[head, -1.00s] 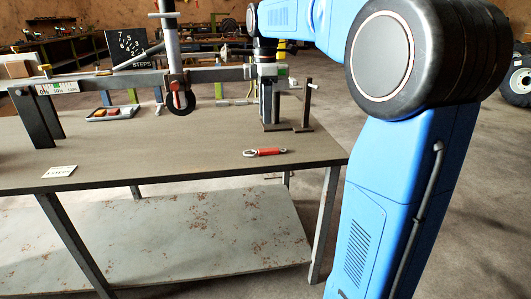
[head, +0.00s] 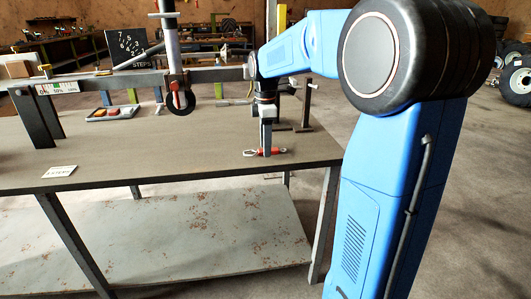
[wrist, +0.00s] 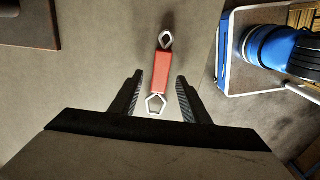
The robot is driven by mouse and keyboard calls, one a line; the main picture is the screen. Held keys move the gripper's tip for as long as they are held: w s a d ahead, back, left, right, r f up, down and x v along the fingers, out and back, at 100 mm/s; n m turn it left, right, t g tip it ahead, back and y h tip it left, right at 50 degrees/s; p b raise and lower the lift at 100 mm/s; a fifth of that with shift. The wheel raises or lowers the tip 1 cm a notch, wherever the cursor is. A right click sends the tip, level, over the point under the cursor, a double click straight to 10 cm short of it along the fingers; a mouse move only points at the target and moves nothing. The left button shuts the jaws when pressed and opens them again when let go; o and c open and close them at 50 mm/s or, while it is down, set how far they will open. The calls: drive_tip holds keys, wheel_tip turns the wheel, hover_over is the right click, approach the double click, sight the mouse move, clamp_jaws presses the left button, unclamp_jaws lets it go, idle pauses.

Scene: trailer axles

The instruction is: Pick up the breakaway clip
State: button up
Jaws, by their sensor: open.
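The breakaway clip (wrist: 163,73) has a red body with a pale metal loop at each end. It lies on the workbench (head: 150,166) near its front right edge. In the wrist view it sits lengthwise, with its near loop between my open fingers and its red body mostly beyond them. My gripper (wrist: 158,88) is open and empty, with a gap on both sides of the clip. In the head view my gripper (head: 266,148) points down over the clip (head: 277,151) and hides its middle. I cannot tell the exact height left between fingertips and bench.
A metal beam (head: 205,76) on stands spans the bench behind the clip. A tray with coloured pieces (head: 109,114) and a white label card (head: 59,171) lie to the left. The bench top around the clip is clear. A lower shelf (head: 170,240) is below.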

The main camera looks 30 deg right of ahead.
drive_tip(key=shift+f, duration=0.3)
clamp_jaws()
wheel_tip(320, 180, up, 10)
idle(0.6)
